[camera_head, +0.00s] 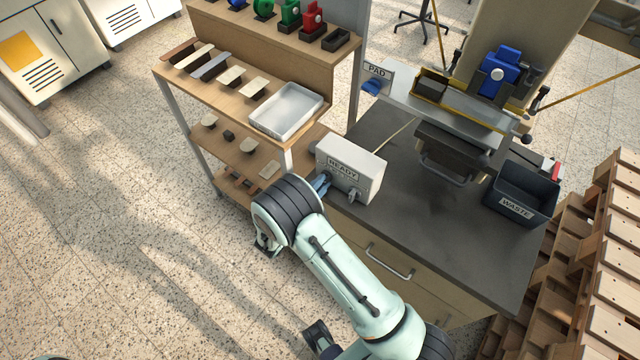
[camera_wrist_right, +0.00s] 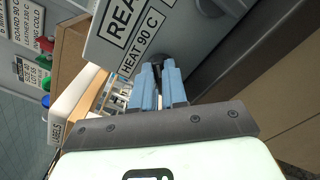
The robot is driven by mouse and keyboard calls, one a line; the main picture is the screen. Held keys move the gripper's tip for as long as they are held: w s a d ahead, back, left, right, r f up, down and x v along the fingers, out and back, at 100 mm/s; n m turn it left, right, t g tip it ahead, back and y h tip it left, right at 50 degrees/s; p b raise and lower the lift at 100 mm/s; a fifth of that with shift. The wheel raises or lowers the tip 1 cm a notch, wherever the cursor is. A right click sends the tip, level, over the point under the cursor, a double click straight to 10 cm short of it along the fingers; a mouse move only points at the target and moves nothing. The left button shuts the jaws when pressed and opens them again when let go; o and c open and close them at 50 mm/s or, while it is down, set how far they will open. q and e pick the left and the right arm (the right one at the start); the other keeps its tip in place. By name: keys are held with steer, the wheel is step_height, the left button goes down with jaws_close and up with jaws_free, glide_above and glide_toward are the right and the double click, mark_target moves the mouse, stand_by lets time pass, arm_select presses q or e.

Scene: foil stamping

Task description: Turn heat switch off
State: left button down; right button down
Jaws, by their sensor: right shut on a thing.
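The white control box (camera_head: 362,165) stands at the left front of the dark bench. My right gripper (camera_head: 322,184), with light blue fingers, is at the left of the box's front. In the wrist view the right gripper's fingers (camera_wrist_right: 157,80) are shut on a dark heat switch (camera_wrist_right: 157,62) beneath the heat label. The fingers hide much of the switch, so its setting cannot be told. My left gripper is not in view.
A second knob (camera_head: 354,195) sits to the right on the box front. A wooden shelf rack (camera_head: 215,85) with a white tray (camera_head: 287,110) stands left. The black WASTE bin (camera_head: 522,192) and the press (camera_head: 490,75) are to the right. Bare bench top (camera_head: 420,235) lies between.

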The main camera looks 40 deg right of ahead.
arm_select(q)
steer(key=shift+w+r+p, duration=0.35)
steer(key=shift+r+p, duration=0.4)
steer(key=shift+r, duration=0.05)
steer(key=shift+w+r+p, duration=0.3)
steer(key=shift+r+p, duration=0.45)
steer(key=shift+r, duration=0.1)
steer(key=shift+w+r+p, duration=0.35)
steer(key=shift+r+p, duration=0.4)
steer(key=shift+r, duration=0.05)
arm_select(e)
steer(key=shift+w+a+r+n, duration=0.1)
steer(key=shift+w+n, duration=0.05)
steer(key=shift+n, duration=2.15)
steer(key=shift+w+r+n, duration=0.1)
steer(key=shift+n, duration=2.2)
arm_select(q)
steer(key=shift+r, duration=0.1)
arm_select(e)
steer(key=shift+f, duration=0.1)
steer(key=c, duration=1.2)
jaws_free()
steer(key=shift+o, duration=0.2)
